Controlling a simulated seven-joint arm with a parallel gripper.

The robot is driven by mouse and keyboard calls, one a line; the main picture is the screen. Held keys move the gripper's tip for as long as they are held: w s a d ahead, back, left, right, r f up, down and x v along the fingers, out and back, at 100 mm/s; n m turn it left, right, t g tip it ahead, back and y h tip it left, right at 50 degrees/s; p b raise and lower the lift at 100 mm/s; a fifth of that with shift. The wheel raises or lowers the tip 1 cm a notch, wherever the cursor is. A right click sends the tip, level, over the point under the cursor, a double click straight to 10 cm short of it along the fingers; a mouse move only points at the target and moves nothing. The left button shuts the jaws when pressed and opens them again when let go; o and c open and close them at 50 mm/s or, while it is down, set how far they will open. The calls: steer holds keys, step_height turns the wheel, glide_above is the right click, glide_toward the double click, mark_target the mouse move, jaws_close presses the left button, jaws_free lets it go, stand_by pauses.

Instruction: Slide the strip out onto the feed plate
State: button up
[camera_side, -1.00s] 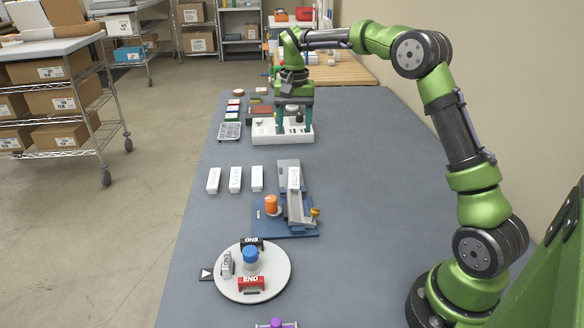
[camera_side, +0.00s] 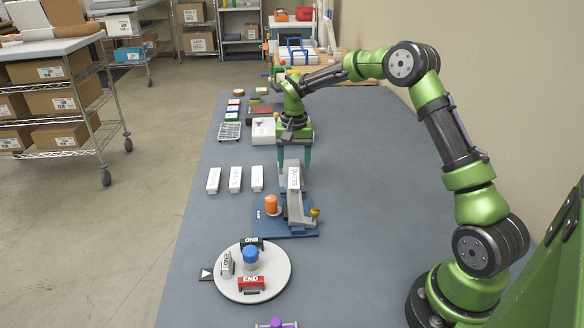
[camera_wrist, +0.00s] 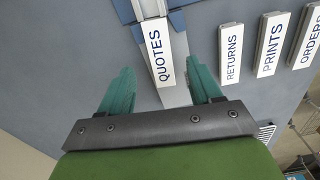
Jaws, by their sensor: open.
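A white strip marked QUOTES (camera_wrist: 157,48) lies in a grey channel on a blue-based fixture (camera_side: 262,228); it also shows in the side view (camera_side: 293,179). A flat grey plate (camera_wrist: 172,97) extends beyond the strip's end, toward my gripper; I cannot tell if this is the feed plate. My gripper (camera_side: 293,167) is open, its teal fingers pointing down near the strip's far end. In the wrist view my gripper (camera_wrist: 162,70) has one finger on each side of the strip's end, with clear gaps. I cannot tell the fingertips' exact height.
White blocks marked RETURNS (camera_wrist: 231,53), PRINTS (camera_wrist: 271,44) and ORDERS (camera_wrist: 309,36) lie in a row beside the fixture. An orange cylinder (camera_side: 271,205) and a gold knob (camera_side: 315,212) are on the fixture. A white turntable (camera_side: 283,277) stands nearer.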

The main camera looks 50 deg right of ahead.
mark_target(294, 178)
steer(key=shift+f, duration=2.8)
steer(key=c, duration=1.1)
steer(key=shift+w+d, duration=0.1)
steer(key=shift+c, duration=0.2)
